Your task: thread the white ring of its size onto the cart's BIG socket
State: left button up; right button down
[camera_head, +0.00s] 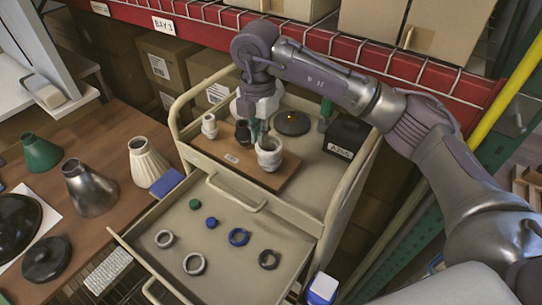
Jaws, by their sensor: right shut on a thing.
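My right gripper (262,134) comes down from above onto the board on the cart top. Its fingers are shut at the upper part of a wide white socket (269,161). The white ring in them blends with the socket's pale rim, so I cannot tell how far it sits around it. A smaller white socket (209,125) and a black socket (242,132) stand to the left on the same brown board (228,156). My left gripper is not in view.
A black box (346,136) and a dark disc (292,123) stand behind the board. Lampshades stand on the left table (118,213).

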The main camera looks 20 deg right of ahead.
jog(key=shift+s+f, duration=0.15)
jog(key=shift+f, duration=0.35)
jog(key=m, duration=0.4)
jog(key=shift+w+d+p, duration=0.2)
jog(key=shift+d+p, duration=0.1)
jog(key=shift+d, duration=0.1)
jog(key=m, duration=0.3)
jog(key=shift+w+d, duration=0.15)
jog(key=shift+d, duration=0.1)
jog(key=shift+d+m+p, duration=0.2)
jog(key=shift+m+p, duration=0.2)
jog(key=shift+m, duration=0.3)
jog(key=c, duration=1.7)
grip_release()
jog(key=shift+d+m, duration=0.1)
jog(key=shift+m, duration=0.4)
jog(key=o, duration=0.5)
jog(key=shift+f, duration=0.1)
jog(key=shift+w, duration=0.15)
